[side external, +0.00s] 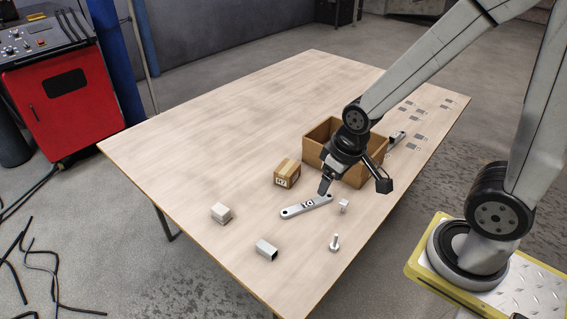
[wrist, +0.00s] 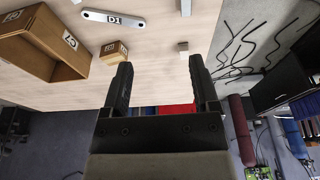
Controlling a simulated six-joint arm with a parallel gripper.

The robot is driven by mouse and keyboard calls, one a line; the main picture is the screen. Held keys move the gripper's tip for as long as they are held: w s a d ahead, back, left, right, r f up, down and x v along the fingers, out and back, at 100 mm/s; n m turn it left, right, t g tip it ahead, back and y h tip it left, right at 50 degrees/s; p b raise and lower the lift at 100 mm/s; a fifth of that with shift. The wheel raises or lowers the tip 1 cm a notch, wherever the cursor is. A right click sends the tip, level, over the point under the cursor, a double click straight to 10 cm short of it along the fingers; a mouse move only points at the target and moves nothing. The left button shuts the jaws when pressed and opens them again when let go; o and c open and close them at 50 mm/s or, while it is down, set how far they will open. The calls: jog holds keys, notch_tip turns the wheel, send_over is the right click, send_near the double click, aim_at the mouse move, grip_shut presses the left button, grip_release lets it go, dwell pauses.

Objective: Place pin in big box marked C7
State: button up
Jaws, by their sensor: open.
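The pin (side external: 335,243), a small metal piece with a thin shaft and wider base, stands on the table near its front edge. I do not make it out in the wrist view. The big box (side external: 320,133) is brown and open-topped, and partly hidden behind my arm. In the wrist view the big box (wrist: 25,52) is at the upper left, with a white label that seems to read C7. My gripper (side external: 325,188) hangs in front of the big box, above and behind the pin. In the wrist view my gripper (wrist: 159,72) has its fingers apart with nothing between them.
A small closed carton (side external: 287,173) stands left of the big box. A flat grey link (side external: 306,206) marked D1, a small bracket (side external: 343,205), a metal cube (side external: 220,213) and a square tube (side external: 267,249) lie around it. The table's left part is clear.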

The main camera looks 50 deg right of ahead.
dwell(0.4)
jog(key=m+t, duration=0.2)
jog(key=m, duration=3.2)
send_over(345, 202)
jog(key=s, duration=0.2)
jog(key=shift+y, duration=0.3)
jog(key=f, duration=2.3)
jog(key=shift+d+f, duration=0.2)
jog(key=shift+d, duration=0.1)
jog(key=shift+x, duration=1.3)
